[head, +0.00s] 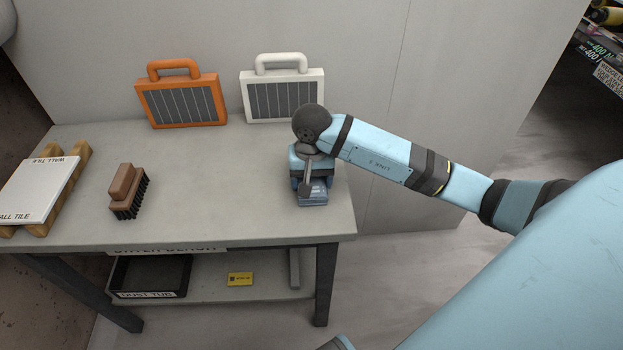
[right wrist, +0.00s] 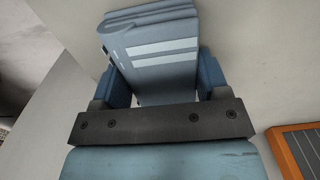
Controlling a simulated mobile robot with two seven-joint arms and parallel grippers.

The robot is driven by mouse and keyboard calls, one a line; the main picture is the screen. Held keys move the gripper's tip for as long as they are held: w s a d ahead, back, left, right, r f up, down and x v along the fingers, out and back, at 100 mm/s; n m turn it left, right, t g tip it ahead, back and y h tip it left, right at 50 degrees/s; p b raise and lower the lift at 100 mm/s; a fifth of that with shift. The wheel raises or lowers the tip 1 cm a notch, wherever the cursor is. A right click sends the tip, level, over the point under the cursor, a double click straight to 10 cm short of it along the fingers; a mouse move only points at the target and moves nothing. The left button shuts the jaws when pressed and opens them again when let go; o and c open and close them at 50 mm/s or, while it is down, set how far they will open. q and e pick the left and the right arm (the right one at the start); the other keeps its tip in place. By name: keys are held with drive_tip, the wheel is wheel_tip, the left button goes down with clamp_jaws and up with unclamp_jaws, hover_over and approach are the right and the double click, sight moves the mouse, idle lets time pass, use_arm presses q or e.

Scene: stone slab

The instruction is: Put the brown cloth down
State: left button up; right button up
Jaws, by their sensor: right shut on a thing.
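My right gripper (head: 311,188) is over the right end of the stone-topped bench (head: 230,190), pointing down. It is shut on a folded cloth (right wrist: 160,62), which looks blue-grey with pale stripes, not brown. In the right wrist view the cloth sits between the two blue fingers, its folded end sticking out beyond them. In the head view the arm and gripper hide most of the cloth, and I cannot tell whether it touches the bench top. No brown cloth shows.
A brown brush (head: 124,190) and a white wall tile (head: 36,190) on wooden strips lie to the left. An orange case (head: 181,100) and a white case (head: 282,95) stand at the back. A dust tub (head: 150,276) and yellow item (head: 240,279) are below. The bench's middle is clear.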

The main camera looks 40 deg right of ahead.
sight(311, 179)
drive_tip(key=shift+f, duration=0.2)
drive_tip(key=o, duration=0.9)
drive_tip(key=shift+r, duration=0.1)
drive_tip(key=shift+r, duration=0.1)
wheel_tip(311, 179, up, 12)
drive_tip(key=shift+r+p, duration=0.1)
drive_tip(key=shift+p, duration=0.35)
